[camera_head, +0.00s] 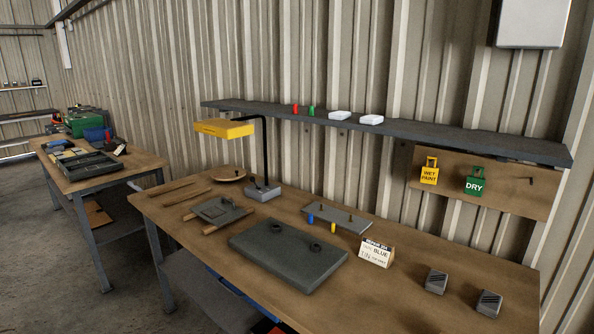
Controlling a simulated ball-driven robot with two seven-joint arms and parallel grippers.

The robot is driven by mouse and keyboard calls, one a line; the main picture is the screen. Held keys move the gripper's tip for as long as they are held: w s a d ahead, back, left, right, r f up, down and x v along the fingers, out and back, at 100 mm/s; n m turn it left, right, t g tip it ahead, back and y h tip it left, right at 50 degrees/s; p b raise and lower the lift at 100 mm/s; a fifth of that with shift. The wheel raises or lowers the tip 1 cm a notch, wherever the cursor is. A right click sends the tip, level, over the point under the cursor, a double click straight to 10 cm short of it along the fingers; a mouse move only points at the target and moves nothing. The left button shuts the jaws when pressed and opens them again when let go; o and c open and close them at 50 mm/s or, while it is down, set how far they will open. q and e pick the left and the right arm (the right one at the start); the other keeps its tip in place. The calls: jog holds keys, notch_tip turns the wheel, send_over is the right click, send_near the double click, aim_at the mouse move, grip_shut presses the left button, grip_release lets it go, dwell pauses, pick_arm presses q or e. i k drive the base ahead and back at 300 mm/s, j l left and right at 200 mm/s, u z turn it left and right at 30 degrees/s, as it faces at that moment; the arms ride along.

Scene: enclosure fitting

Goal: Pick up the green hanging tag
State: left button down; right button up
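The green hanging tag (475,182), printed "DRY", hangs on a brown board (440,205) on the corrugated wall, below the right part of the grey shelf. A yellow tag (430,173), printed "WET PAINT", hangs to its left on the same board. A bare dark peg (528,181) sticks out of the board to the right of the green tag. Neither of my grippers is in view.
The wooden workbench (400,308) holds a dark plate (288,254), a small sign (376,252), two grey blocks (436,281) and a yellow-headed lamp (224,128). The grey shelf (440,133) overhangs the board.

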aim_at(473, 186)
jog(key=l+z, duration=0.3)
jog(key=i+l+z, duration=0.15)
jog(key=l+z, duration=0.2)
jog(key=i+l+z, duration=0.15)
jog(key=l+z, duration=0.15)
jog(key=l, duration=0.1)
